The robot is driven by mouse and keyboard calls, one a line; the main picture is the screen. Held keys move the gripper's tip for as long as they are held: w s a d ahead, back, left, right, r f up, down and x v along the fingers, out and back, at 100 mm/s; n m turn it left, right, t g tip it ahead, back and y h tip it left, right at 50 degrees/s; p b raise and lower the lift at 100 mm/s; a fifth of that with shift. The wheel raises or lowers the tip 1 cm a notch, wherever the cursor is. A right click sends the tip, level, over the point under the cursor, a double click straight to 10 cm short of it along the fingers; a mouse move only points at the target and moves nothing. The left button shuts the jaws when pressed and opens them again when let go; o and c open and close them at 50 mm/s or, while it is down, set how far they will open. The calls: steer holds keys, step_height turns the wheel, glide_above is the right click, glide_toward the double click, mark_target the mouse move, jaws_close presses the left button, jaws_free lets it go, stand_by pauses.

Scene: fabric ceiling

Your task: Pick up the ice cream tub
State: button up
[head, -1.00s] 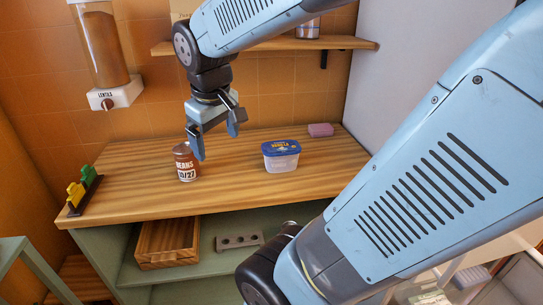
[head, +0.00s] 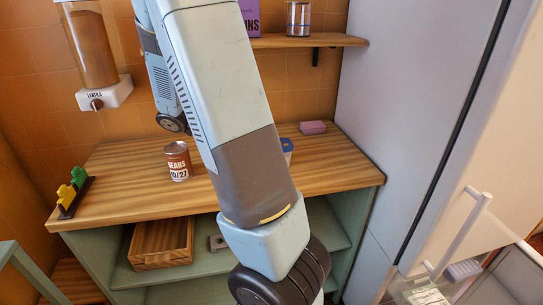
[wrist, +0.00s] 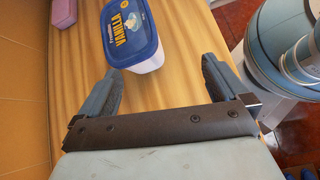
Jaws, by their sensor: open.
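The ice cream tub, with a blue lid reading "VANILLA", stands on the wooden counter (head: 120,160). In the wrist view the tub (wrist: 130,35) is at the top centre, cut off by the frame edge. In the head view my arm hides most of it, with only a blue and white sliver (head: 287,150) showing. My gripper (wrist: 162,66) is open and empty, its fingers pointing towards the tub. The tub's near end shows at the gap between the fingertips; I cannot tell whether they touch it. The gripper is hidden behind my arm in the head view.
A beans can (head: 178,162) stands left of the tub on the counter. A pink block (head: 313,128) lies at the back right, also at top left of the wrist view. A shelf (head: 310,41) hangs above. Green and yellow pieces (head: 70,190) stand at the left edge.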

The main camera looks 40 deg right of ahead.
mark_target(287, 146)
steer(key=d+h, duration=0.1)
steer(key=w+d+f+n+g, duration=0.1)
steer(key=w+d+f+n+h, duration=0.1)
steer(key=shift+w+d+f+h, duration=0.1)
steer(key=shift+d+f+h, duration=0.15)
steer(key=shift+h, duration=0.05)
steer(key=shift+r+x, duration=0.15)
steer(key=shift+x, duration=1.7)
steer(key=shift+r+x, duration=0.1)
steer(key=shift+x, duration=1.75)
steer(key=shift+d, duration=0.1)
steer(key=c, duration=1)
steer(key=shift+r, duration=0.1)
